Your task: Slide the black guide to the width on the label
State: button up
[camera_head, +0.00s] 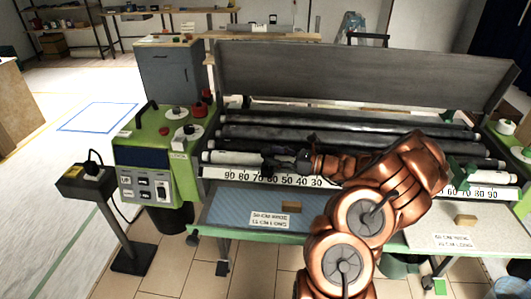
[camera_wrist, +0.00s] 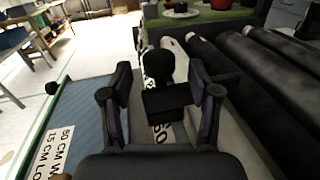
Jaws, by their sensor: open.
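The black guide (camera_wrist: 160,66) stands on the white number scale (camera_wrist: 162,134), with its knob and block between my open fingers in the wrist view. My gripper (camera_wrist: 161,93) is around the guide; I cannot tell whether either finger touches it. In the head view my gripper (camera_head: 288,162) reaches left over the scale (camera_head: 240,175), and the guide (camera_head: 268,166) shows as a dark shape near the 60 to 70 marks, partly merged with the fingers. The white label (camera_head: 269,220) on the blue tray reads 50 cm wide; part of it shows in the wrist view (camera_wrist: 53,152).
Dark rollers (camera_head: 340,134) run behind the scale under a raised grey cover (camera_head: 360,75). The green control box (camera_head: 155,155) stands at the left end. A green clip (camera_head: 457,172) and another label (camera_head: 453,240) are at right. A small brown block (camera_head: 291,207) lies by the label.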

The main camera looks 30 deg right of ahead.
aim_at(266, 154)
jog(key=shift+x, duration=1.6)
grip_shut()
